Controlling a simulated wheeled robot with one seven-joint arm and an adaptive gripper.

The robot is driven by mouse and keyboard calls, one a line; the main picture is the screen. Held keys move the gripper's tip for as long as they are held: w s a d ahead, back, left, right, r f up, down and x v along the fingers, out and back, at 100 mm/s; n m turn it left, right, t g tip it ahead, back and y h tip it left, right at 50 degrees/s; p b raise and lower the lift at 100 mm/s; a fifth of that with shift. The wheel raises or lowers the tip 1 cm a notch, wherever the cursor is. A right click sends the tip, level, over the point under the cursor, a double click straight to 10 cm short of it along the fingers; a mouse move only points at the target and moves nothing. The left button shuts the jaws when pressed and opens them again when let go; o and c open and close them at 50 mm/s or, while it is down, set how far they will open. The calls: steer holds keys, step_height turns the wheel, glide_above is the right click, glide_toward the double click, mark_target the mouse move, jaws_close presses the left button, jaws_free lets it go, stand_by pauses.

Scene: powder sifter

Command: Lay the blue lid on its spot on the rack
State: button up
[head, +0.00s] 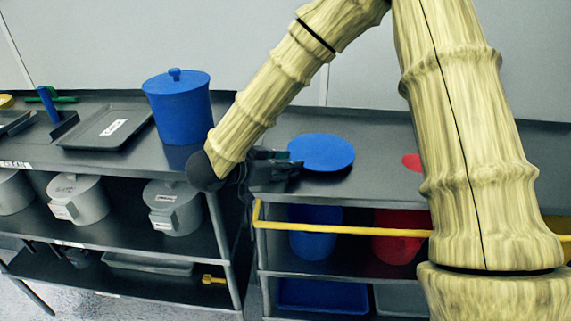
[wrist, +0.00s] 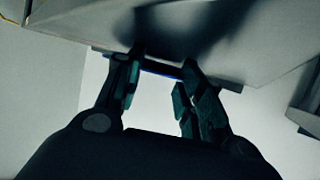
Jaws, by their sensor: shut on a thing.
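The blue lid (head: 321,153) is a flat round disc at the left part of the right-hand rack's dark top (head: 375,135). It looks level; I cannot tell whether it touches the top or hangs just above it. My gripper (head: 290,164) comes in from the left and is shut at the lid's left edge. In the wrist view, the fingers of my gripper (wrist: 162,75) have a thin blue strip of the lid (wrist: 160,72) between them. The part of the lid inside the fingers is hidden.
A red lid (head: 411,161) is partly hidden behind my arm. A yellow rail (head: 340,231) runs along the rack front, with a blue bin (head: 314,240) and red bin (head: 396,247) below. A lidded blue container (head: 178,105) and black tray (head: 106,127) stand on the left rack.

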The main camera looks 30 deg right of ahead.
steer(key=shift+s+f, duration=0.1)
steer(key=shift+f, duration=0.15)
steer(key=shift+s+f, duration=0.15)
steer(key=shift+f, duration=0.15)
steer(key=o, duration=1)
steer(key=shift+f, duration=0.25)
steer(key=shift+s+d, duration=0.1)
steer(key=shift+s, duration=0.15)
steer(key=shift+w, duration=0.1)
steer(key=shift+w+r, duration=0.2)
steer(key=shift+r, duration=0.45)
steer(key=b+v, duration=0.3)
steer(key=v, duration=0.9)
steer(key=shift+r+b, duration=0.3)
steer(key=shift+w, duration=0.2)
